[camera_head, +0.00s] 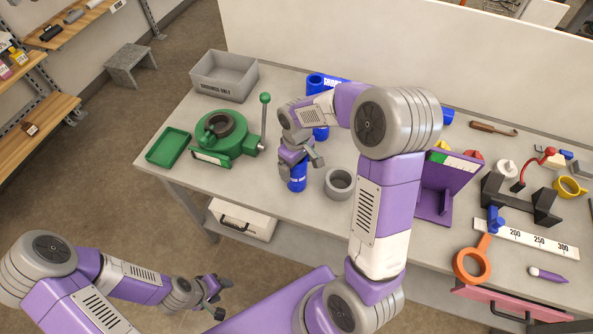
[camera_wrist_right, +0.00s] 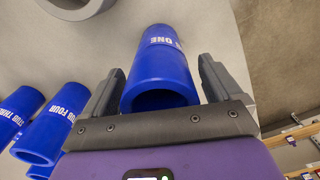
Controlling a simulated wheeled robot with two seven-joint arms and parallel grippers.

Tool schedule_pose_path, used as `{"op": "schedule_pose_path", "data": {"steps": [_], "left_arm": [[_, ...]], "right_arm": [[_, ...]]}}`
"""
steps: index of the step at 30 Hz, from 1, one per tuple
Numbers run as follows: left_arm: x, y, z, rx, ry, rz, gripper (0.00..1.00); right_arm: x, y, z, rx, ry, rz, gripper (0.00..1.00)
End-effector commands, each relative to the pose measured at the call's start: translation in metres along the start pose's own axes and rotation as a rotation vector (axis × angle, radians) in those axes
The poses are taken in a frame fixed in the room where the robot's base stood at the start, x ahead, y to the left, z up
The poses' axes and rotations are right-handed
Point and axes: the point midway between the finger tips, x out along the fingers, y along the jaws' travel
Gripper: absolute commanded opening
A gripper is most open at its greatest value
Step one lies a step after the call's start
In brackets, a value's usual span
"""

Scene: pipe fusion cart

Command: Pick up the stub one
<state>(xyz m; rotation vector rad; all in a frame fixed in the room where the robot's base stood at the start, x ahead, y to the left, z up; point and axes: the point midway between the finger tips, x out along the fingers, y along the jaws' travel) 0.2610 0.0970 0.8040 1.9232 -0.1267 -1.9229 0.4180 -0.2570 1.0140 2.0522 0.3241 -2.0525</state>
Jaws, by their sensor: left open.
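Stub one (camera_head: 297,184) is a blue hollow cylinder with white lettering, near the front of the table below my right gripper (camera_head: 301,164). In the right wrist view, stub one (camera_wrist_right: 160,65) lies between the two dark fingers of my right gripper (camera_wrist_right: 162,65). Narrow gaps show between the stub and the fingertips, so the fingers are open around it. Its open end faces the palm. In the head view the gripper hides part of the stub. My left gripper (camera_head: 217,297) is open and empty, low at the left, off the table's front.
Stub three (camera_wrist_right: 15,108) and stub four (camera_wrist_right: 52,122) are close to the left finger in the wrist view. A grey ring (camera_head: 340,183) stands right of stub one. A green clamp fixture (camera_head: 225,140) with a lever and a grey bin (camera_head: 222,76) are at left.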

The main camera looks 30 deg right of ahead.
Motion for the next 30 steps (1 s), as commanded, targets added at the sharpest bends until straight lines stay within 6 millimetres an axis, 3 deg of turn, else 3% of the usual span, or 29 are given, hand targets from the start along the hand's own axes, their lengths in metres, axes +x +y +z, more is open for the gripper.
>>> {"op": "schedule_pose_path", "data": {"steps": [2,12,20,30], "left_arm": [[0.0,0.0,0.0,0.0,0.0,0.0,0.53],[0.0,0.0,0.0,0.0,0.0,0.0,0.53],[-0.001,0.0,0.0,0.0,0.0,0.0,0.53],[-0.008,0.003,0.0,0.0,0.0,0.0,0.53]], "right_arm": [[0.0,0.0,0.0,0.0,0.0,0.0,0.79],[-0.001,0.0,-0.001,0.0,0.001,0.0,0.27],[-0.006,0.0,-0.001,0.0,0.003,0.001,0.27],[-0.07,0.0,-0.001,0.0,0.006,0.002,0.27]]}}
